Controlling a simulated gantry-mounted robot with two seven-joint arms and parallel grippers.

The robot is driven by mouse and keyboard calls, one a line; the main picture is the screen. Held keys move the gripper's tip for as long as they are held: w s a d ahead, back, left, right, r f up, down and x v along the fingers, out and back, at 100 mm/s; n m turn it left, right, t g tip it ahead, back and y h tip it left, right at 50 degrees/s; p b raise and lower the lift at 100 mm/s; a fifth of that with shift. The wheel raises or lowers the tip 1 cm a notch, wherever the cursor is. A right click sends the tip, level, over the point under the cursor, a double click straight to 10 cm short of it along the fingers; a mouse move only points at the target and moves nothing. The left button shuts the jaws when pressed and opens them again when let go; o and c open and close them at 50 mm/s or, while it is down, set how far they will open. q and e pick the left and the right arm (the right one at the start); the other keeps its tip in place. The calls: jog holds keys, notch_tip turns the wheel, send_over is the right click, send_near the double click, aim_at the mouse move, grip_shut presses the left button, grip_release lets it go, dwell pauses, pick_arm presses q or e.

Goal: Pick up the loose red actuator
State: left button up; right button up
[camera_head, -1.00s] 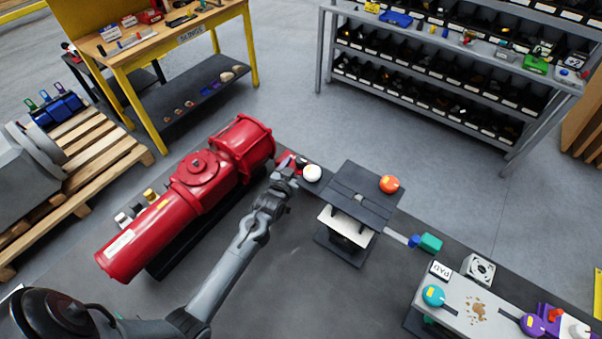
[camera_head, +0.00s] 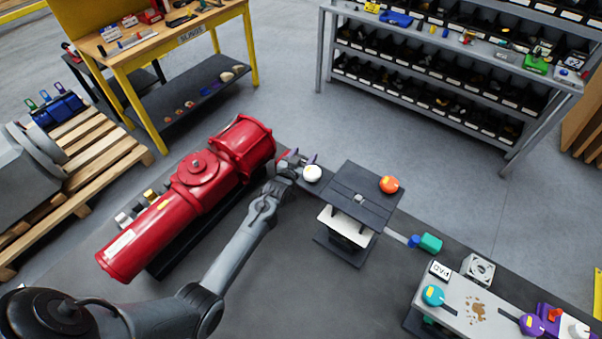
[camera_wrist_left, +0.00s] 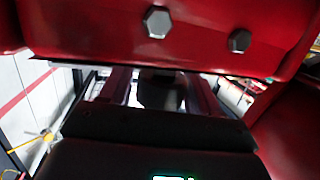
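A large red actuator (camera_head: 170,208), a long cylinder with a flanged end, lies on a dark support at the left of the bench. My left gripper (camera_head: 301,158) is just right of its flanged end, with two fingers apart, so it looks open. In the left wrist view, a red surface with two hex bolts (camera_wrist_left: 200,30) fills the top, very close above the left gripper (camera_wrist_left: 160,90). A dark part shows between the fingers there; I cannot tell what it is. My right gripper is not in view.
A white round knob (camera_head: 312,173) is close to the left gripper. A dark stand (camera_head: 352,200) and an orange knob (camera_head: 389,184) are to the right. Farther right are a teal part (camera_head: 430,243) and a grey plate (camera_head: 458,309). The bench front is clear.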

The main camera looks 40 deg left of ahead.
pick_arm(q)
grip_shut()
jog(key=shift+w+r, duration=0.1)
jog(key=shift+r, duration=0.25)
jog(key=shift+s+d+r+p, duration=0.1)
jog(key=shift+s+r+p, duration=0.3)
jog(key=shift+p, duration=0.35)
jog(key=s+d+r+p, duration=0.3)
jog(key=s+r+p, duration=0.4)
jog(key=s+p, duration=0.5)
jog(key=shift+s+d+p, duration=0.2)
jog(key=shift+s+p, duration=0.2)
jog(key=shift+p, duration=1.2)
